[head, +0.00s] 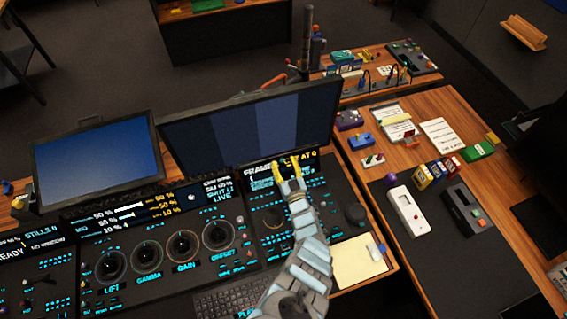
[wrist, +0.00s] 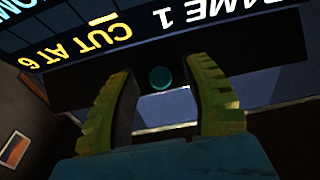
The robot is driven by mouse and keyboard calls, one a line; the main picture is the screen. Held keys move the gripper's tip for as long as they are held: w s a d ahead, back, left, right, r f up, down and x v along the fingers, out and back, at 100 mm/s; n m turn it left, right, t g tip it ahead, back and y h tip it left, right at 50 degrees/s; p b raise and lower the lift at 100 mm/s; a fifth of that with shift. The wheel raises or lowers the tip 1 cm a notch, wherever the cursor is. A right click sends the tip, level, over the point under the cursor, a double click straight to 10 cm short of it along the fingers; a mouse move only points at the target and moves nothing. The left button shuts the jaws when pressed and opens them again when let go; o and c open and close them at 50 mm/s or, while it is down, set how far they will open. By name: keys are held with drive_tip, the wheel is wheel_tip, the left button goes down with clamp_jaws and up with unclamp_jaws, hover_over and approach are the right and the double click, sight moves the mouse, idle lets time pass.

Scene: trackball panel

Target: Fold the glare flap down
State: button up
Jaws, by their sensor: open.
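My gripper (head: 287,168) is at the right-hand panel display (head: 262,172), in front of the lower edge of the large monitor. In the wrist view its two yellow-green fingers (wrist: 160,78) are spread apart, with no object clasped between them. Beyond the fingertips a dark bar (wrist: 262,48) runs along the edge of the display, whose text appears upside down; this bar may be the glare flap. A round teal spot (wrist: 159,78) shows between the fingers. My gripper hides part of the display in the head view, and I cannot tell whether the fingers touch the bar.
The large monitor (head: 255,120) stands right behind my gripper, with a smaller blue screen (head: 95,165) to its left. Knobs and dials (head: 182,246) cover the panel. A yellow notepad (head: 358,262) lies at right, and a side desk (head: 455,110) holds several small devices.

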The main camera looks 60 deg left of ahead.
drive_tip(key=shift+d, duration=0.15)
drive_tip(key=d, duration=0.7)
drive_tip(key=shift+s+f, duration=0.4)
drive_tip(key=shift+d, duration=0.1)
